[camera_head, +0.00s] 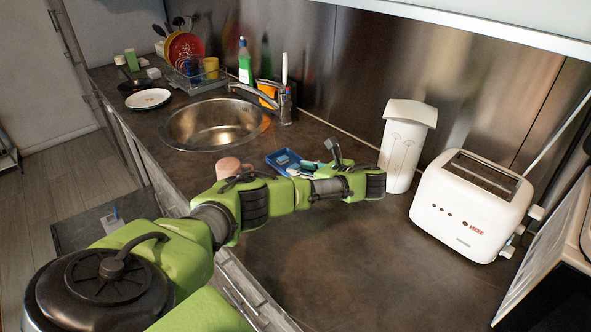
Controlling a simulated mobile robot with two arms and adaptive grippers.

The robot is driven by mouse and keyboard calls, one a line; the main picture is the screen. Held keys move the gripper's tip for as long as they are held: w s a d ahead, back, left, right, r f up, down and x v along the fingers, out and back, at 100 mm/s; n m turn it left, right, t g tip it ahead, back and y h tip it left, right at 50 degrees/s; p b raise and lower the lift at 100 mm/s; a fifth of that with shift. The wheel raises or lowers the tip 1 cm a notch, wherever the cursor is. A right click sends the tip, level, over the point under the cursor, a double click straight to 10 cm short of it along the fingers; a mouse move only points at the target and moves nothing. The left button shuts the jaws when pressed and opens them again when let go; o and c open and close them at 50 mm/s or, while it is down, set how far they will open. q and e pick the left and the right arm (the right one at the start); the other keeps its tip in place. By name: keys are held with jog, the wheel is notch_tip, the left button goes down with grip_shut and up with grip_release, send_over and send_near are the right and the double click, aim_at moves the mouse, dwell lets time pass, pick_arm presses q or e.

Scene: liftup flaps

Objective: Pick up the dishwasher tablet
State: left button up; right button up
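A small blue tray (275,157) lies on the dark counter between the sink and the white canister. Small white and pale items (291,163) lie in or beside it. I cannot tell for sure which one is the dishwasher tablet. My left arm reaches across the counter from the lower left. My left gripper (341,160) is just right of the blue tray, with a dark finger pointing up. The wrist and hand hide part of the counter and the tray's near side. Whether the fingers are apart or hold something does not show clearly. My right gripper is out of view.
The white canister (405,145) and white toaster (471,208) stand close on the right. The sink (215,124) with its faucet, a green bottle (244,60) and a dish rack (195,78) are behind left. A pinkish cup (229,167) stands behind my forearm. The front counter is clear.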

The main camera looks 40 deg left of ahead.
pick_arm(q)
jog(key=shift+f, duration=0.1)
jog(key=c, duration=0.6)
